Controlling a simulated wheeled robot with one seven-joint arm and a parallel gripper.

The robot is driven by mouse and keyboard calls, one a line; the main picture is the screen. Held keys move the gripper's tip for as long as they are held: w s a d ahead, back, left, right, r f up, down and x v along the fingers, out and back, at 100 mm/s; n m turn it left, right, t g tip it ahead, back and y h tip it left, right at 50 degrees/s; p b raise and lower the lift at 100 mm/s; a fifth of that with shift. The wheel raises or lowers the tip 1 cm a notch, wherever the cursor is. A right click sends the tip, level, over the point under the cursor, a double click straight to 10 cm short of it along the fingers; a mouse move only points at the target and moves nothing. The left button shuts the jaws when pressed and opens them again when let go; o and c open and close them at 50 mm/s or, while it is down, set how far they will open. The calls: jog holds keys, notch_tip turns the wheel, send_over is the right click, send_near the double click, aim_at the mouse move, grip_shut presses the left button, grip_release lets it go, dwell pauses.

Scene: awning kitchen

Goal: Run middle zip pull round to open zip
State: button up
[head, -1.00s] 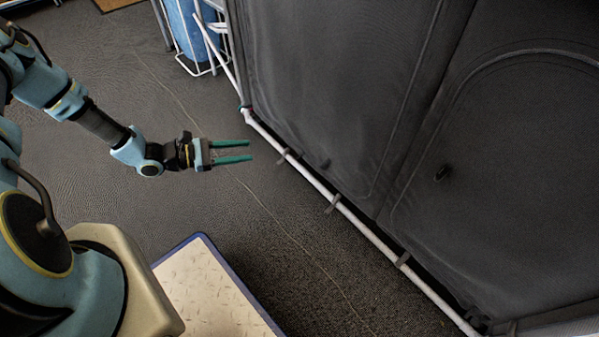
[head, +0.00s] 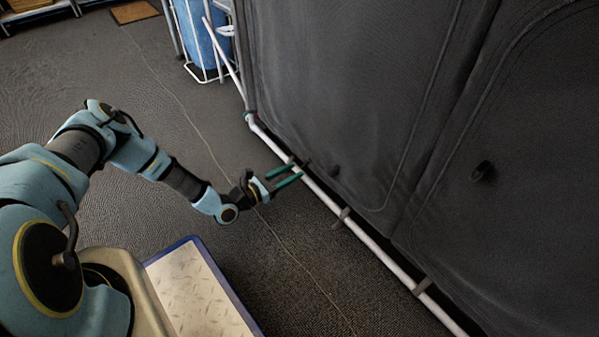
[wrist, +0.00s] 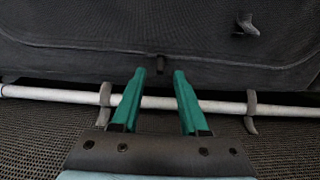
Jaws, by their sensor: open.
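The dark fabric front (head: 330,90) has curved zip seams. Another pull (head: 483,170) is on the panel further right. I cannot tell for certain which is the middle one. My gripper (head: 296,171) is open and empty, beside the white rail at the fabric's foot. Nothing is between the fingers.
The white rail (head: 320,192) with grey straps (head: 342,216) runs along the fabric's foot. A white frame with a blue bag (head: 196,42) stands at the back. A pale plate with a blue edge (head: 195,290) is at the front. Carpeted floor to the left is clear.

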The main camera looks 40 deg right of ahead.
aim_at(304, 165)
jog(key=shift+s+d+b, duration=0.1)
jog(key=shift+d+b, duration=0.35)
jog(key=shift+d, duration=1.25)
grip_shut()
